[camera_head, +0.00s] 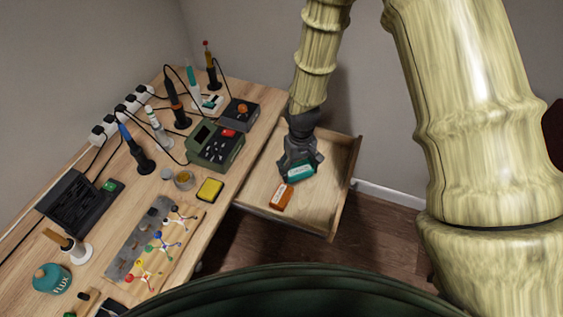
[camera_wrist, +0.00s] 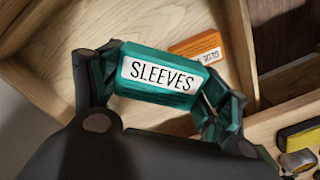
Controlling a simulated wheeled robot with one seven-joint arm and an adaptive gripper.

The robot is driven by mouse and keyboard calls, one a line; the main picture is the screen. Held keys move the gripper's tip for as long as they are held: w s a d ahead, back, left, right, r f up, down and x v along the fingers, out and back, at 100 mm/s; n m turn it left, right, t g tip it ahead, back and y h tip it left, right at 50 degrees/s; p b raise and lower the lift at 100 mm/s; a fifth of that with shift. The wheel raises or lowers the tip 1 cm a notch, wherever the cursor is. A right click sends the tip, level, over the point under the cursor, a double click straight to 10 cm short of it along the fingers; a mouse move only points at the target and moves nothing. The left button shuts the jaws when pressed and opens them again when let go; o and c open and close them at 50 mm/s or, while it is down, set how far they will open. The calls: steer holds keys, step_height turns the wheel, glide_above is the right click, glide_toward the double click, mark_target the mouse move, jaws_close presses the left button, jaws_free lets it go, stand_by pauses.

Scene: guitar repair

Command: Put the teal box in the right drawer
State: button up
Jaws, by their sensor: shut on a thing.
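The teal box (camera_wrist: 160,75), labelled SLEEVES, is between the two fingers of my gripper (camera_wrist: 160,92), which is shut on it. In the head view the teal box (camera_head: 301,172) shows below my gripper (camera_head: 301,165), over the open drawer (camera_head: 327,205) at the right end of the workbench. The drawer's wooden floor and walls also show in the wrist view (camera_wrist: 35,85). An orange box (camera_head: 281,196) lies on the drawer floor beside the teal box. Whether the teal box touches the drawer floor cannot be told.
The workbench (camera_head: 222,205) stands left of the drawer. A green soldering station (camera_head: 215,146), a yellow sponge tray (camera_head: 210,190) and several tools stand on it. The drawer's front wall (camera_head: 345,190) rises at the right. Bare drawer floor shows around the orange box.

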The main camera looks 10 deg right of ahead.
steer(key=shift+w+a+r+n, duration=0.1)
steer(key=shift+w+n, duration=0.05)
steer(key=shift+n, duration=0.75)
steer(key=n, duration=0.3)
steer(key=shift+r+n, duration=0.25)
steer(key=shift+n, duration=0.05)
steer(key=n, duration=0.1)
steer(key=w+n, duration=0.1)
steer(key=n, duration=0.1)
steer(key=shift+f, duration=0.2)
steer(key=shift+w+n, duration=0.25)
steer(key=shift+n, duration=0.75)
steer(key=n, duration=0.3)
steer(key=shift+w+r, duration=0.15)
steer(key=shift+w+n, duration=0.2)
steer(key=shift+n, duration=0.8)
steer(key=shift+w+d+f+n+p, duration=0.3)
steer(key=shift+w+f+n+p, duration=0.25)
steer(key=shift+f+n, duration=1.6)
steer(key=shift+w+d+f+n+p, duration=0.35)
steer(key=shift+w+f+n, duration=0.6)
steer(key=shift+n, duration=2.3)
steer(key=shift+w+d+f+n+p, duration=0.25)
steer(key=shift+w+f+n+p, duration=0.25)
steer(key=shift+f+n, duration=1.75)
